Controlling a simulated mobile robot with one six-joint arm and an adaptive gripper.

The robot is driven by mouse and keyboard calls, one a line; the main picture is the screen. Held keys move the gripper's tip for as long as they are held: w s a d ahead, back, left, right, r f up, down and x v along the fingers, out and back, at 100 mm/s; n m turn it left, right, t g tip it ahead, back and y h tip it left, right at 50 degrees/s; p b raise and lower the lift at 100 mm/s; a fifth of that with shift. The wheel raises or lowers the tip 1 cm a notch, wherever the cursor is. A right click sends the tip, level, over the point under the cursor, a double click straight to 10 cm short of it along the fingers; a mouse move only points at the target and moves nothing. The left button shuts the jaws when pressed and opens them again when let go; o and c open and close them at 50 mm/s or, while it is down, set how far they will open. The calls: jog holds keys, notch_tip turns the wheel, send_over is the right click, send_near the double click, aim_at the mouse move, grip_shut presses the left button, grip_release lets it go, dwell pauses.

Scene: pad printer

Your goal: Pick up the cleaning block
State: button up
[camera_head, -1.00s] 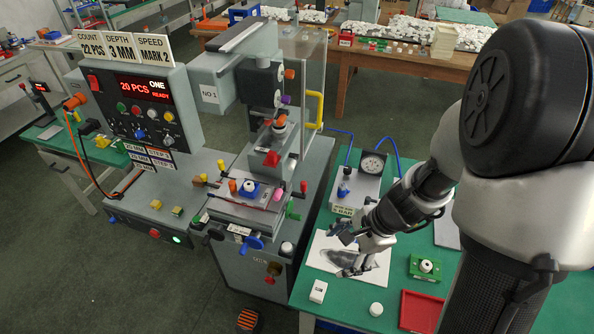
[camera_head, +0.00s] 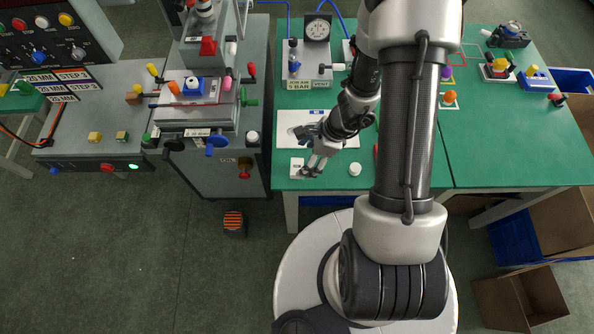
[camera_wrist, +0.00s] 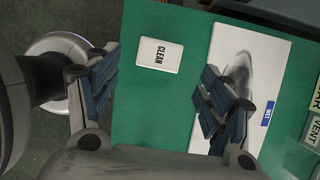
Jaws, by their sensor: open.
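The cleaning block (camera_head: 297,167) is a small white block near the front left corner of the green table. In the wrist view the white block (camera_wrist: 159,55) reads CLEAN and lies on the green top, between and slightly beyond my two fingers. My gripper (camera_head: 313,166) points down beside the block, at its right in the head view. In the wrist view my gripper (camera_wrist: 155,85) is open, with blue-padded fingers spread wide and nothing between them. The exact height above the block cannot be told.
A white sheet (camera_head: 345,118) with a dark smudge and a WET label lies behind the gripper. A round white piece (camera_head: 355,169) sits to the right. A gauge box (camera_head: 307,60) stands at the back. The grey printer (camera_head: 205,110) is to the left.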

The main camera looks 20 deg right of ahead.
aim_at(298, 166)
jog(key=b+x, duration=0.3)
jog(key=x, duration=0.3)
jog(key=shift+f, duration=0.1)
jog(key=shift+c, duration=0.3)
jog(key=c, duration=1.1)
